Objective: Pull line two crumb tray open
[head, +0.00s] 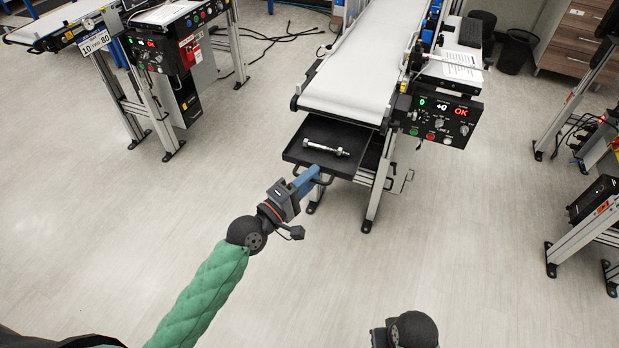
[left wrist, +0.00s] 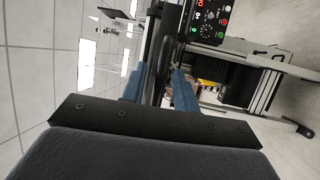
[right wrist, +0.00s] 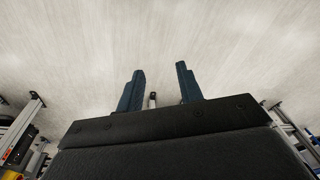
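The black crumb tray (head: 345,134) juts out from under the front end of the middle conveyor, whose panel (head: 440,117) appears to read line 2. A silver bolt (head: 326,148) lies in it. The tray's dark bar handle (head: 328,181) is at its front edge. My right gripper (right wrist: 160,82) is open and empty above the bare floor.
The white belt (head: 352,65) runs back above the tray. Grey support legs (head: 378,190) stand beside it. Another conveyor (head: 60,25) is at the far left, and grey frames (head: 580,235) stand at the right. The floor in front of the tray is clear.

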